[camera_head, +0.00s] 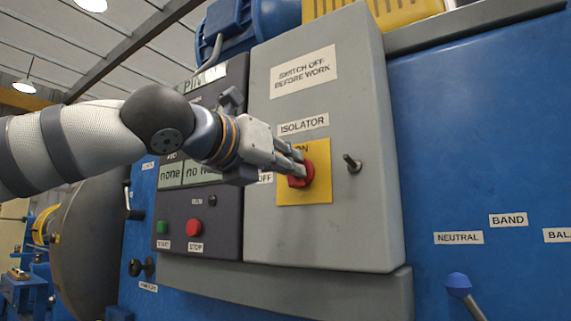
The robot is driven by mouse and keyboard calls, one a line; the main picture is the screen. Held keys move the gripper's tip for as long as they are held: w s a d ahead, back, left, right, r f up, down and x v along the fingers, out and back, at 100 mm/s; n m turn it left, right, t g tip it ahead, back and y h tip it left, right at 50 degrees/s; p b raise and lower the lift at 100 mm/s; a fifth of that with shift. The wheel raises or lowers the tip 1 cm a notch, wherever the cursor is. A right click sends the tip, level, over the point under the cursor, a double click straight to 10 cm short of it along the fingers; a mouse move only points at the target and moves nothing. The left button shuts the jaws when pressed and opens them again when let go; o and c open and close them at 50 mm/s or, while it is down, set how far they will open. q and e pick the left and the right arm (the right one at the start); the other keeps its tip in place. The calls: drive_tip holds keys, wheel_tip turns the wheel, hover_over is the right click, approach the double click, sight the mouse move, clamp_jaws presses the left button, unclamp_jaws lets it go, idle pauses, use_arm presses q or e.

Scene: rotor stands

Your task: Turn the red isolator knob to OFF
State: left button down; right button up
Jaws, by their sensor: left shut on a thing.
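The red isolator knob (308,173) sits on a yellow plate (318,190) on the door of a grey cabinet (347,235). An ON label shows above the knob, partly hidden by my gripper, and an OFF label (265,178) is left of the plate. My left gripper (299,168) comes in from the left and is shut on the knob, with its fingers covering the knob's left part. The knob's pointing direction is hard to tell behind the fingers. My right gripper is not in view.
Left of the cabinet is a dark control panel (222,228) with a green button (163,228) and a red STOP button (194,227). A small door latch (352,163) sticks out right of the plate. A blue-topped lever (459,284) stands at the lower right.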

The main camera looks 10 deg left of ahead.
use_arm(q)
drive_tip(key=shift+w+a+f+n, duration=0.1)
drive_tip(key=shift+n, duration=2.55)
drive_tip(key=shift+s+a+f+n, duration=0.1)
drive_tip(key=shift+n, duration=2.5)
drive_tip(key=shift+w+a+f+n, duration=0.1)
drive_tip(key=shift+n, duration=2.85)
drive_tip(key=c, duration=1.6)
unclamp_jaws()
drive_tip(key=shift+o, duration=0.2)
drive_tip(key=v, duration=1.2)
